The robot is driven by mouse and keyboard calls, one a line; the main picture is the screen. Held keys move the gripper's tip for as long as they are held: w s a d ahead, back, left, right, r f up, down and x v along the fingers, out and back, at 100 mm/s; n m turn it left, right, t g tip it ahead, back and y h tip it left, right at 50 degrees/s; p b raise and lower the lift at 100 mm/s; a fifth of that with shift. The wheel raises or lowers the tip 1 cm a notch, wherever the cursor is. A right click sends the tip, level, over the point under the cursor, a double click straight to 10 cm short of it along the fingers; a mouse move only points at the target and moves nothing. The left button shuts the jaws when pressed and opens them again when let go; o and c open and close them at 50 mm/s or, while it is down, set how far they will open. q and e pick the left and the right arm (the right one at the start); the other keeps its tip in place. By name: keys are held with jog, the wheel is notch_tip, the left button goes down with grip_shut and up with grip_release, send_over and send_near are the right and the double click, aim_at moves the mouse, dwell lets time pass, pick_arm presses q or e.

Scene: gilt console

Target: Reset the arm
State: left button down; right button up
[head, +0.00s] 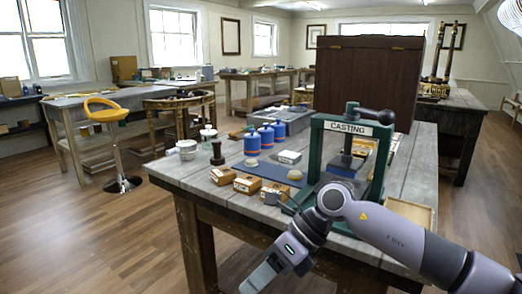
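My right arm comes in from the lower right and bends in front of the workbench. My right gripper (258,279) points down and to the left, in front of the bench's near edge. It is close to the bottom of the picture, and I cannot make out whether its fingers are apart. I see nothing held in it. My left arm and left gripper are not in view.
The wooden workbench (180,178) holds a green press labelled CASTING (314,150), blue bottles (266,136), small wooden boxes (247,183) and a large dark brown cabinet (368,80). A yellow stool (106,112) stands left. Floor (60,235) at left is clear.

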jog(key=s+a+r+m+t+y+p, duration=0.1)
jog(key=s+a+r+m+y, duration=0.2)
jog(key=s+a+m+y, duration=0.5)
jog(key=w+d+f+m+t+h+p, duration=0.1)
jog(key=w+d+f+m+t+h, duration=0.2)
jog(key=d+f+m+t, duration=0.7)
jog(key=w+d+r+m+t+h+p, duration=0.1)
jog(key=w+d+m+t+h, duration=0.15)
jog(key=d+m+t, duration=0.9)
jog(key=s+d+f+m+g+h, duration=0.3)
jog(key=s+f+m+g+h, duration=0.1)
jog(key=s+f+m, duration=0.3)
jog(key=s+d+f+m+g+h, duration=0.4)
jog(key=s+f+m, duration=0.4)
jog(key=f, duration=0.3)
jog(key=shift+s+m+g+h+p, duration=0.3)
jog(key=shift+m+g+h, duration=0.2)
jog(key=shift+g, duration=0.35)
jog(key=shift+f, duration=0.1)
